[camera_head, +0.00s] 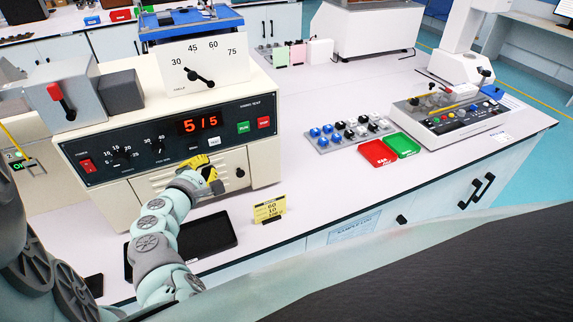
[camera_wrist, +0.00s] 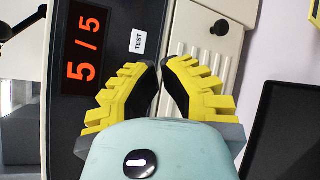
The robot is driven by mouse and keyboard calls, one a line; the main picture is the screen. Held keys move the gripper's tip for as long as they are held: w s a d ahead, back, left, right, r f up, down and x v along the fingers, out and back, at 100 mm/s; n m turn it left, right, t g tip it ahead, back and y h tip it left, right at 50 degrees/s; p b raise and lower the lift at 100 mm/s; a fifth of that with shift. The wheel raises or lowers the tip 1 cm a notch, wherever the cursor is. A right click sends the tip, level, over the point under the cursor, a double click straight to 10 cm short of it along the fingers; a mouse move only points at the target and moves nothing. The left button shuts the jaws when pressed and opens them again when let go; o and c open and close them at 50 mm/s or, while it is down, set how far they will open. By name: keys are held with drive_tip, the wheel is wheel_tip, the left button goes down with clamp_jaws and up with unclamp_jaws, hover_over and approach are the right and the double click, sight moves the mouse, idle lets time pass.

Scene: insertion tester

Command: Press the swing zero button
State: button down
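I see no label I can read as swing zero, so I cannot tell which button it is. The cream tester's dark panel (camera_head: 100,168) carries a red 5/5 display (camera_head: 200,122), a white TEST button (camera_head: 215,138), a green RUN button (camera_head: 243,128) and a red button (camera_head: 263,122). My gripper (camera_head: 213,172) is in front of the tester, below the panel. In the wrist view its yellow fingers (camera_wrist: 160,66) have tips close together, holding nothing visible, with the TEST button (camera_wrist: 139,41) just beyond and left of them. Whether they are fully shut is unclear.
A second device (camera_head: 450,112) with small coloured buttons stands at the right. Red (camera_head: 377,153) and green (camera_head: 402,145) trays and a rack of fittings (camera_head: 346,133) lie between.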

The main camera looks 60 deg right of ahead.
sight(207, 149)
drive_tip(key=shift+w+d+b, duration=0.2)
drive_tip(key=shift+w+d, duration=0.2)
drive_tip(key=shift+w, duration=0.3)
drive_tip(key=shift+w+d+b, duration=0.15)
drive_tip(key=shift+w+d, duration=0.25)
drive_tip(key=shift+w, duration=0.25)
idle(0.6)
drive_tip(key=shift+w+d, duration=0.25)
drive_tip(key=shift+w, duration=0.1)
drive_tip(key=shift+w+d+b, duration=0.15)
drive_tip(key=shift+w+b, duration=0.15)
idle(0.6)
drive_tip(key=shift+s, duration=0.1)
drive_tip(key=shift+s+a, duration=0.4)
drive_tip(key=shift+s, duration=0.15)
drive_tip(key=shift+s, duration=0.1)
drive_tip(key=shift+s+a+p, duration=0.25)
drive_tip(key=shift+s+a, duration=0.4)
drive_tip(key=shift+s, duration=0.35)
drive_tip(key=shift+s+a+p, duration=0.2)
drive_tip(key=shift+s+a, duration=0.45)
drive_tip(key=shift+s, duration=0.35)
